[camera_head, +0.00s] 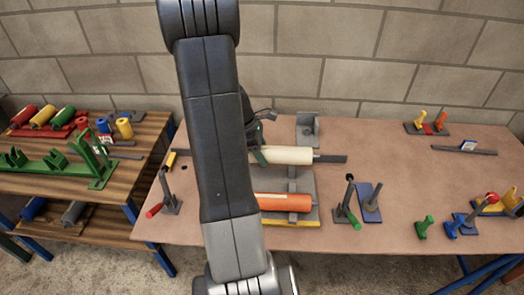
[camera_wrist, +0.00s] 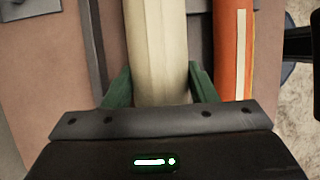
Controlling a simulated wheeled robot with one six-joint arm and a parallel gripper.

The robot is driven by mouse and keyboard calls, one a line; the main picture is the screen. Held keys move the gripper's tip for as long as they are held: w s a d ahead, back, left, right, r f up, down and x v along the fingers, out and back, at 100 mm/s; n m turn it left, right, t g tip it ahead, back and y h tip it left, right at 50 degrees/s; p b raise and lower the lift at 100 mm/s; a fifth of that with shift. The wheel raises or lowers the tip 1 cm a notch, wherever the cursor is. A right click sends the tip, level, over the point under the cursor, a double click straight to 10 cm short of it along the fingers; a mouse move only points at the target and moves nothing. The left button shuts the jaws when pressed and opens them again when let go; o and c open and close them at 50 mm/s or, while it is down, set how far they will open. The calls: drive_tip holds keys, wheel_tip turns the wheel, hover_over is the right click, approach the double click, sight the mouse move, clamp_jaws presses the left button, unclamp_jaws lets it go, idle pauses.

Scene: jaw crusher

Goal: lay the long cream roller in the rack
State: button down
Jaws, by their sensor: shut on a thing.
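The long cream roller (camera_head: 288,155) has a grey shaft end sticking out on its right and lies crosswise over the work table, above the orange roller in the head view. It also shows in the wrist view (camera_wrist: 160,45), running away from my gripper. My gripper (camera_wrist: 160,88) has its green fingers on both sides of the roller and is shut on it. In the head view my arm hides the roller's left part and most of the gripper. A green notched rack (camera_head: 55,165) stands on the wooden side table at the left.
The orange roller (camera_head: 282,202) lies on a grey base (camera_head: 304,180) close beside the cream one. A grey bracket (camera_head: 307,130) stands behind. Levered clamps (camera_head: 347,207) stand to the right. Coloured rollers (camera_head: 42,116) lie on the side table. The work table's right middle is clear.

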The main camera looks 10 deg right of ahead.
drive_tip(key=shift+f+b, duration=2.05)
drive_tip(key=shift+f, duration=0.8)
drive_tip(key=shift+f+b, duration=0.85)
drive_tip(key=shift+f, duration=0.7)
drive_tip(key=c, duration=0.5)
unclamp_jaws()
drive_tip(key=p+v, duration=0.1)
drive_tip(key=v, duration=1.3)
drive_tip(key=shift+d, duration=0.1)
drive_tip(key=shift+f, duration=0.15)
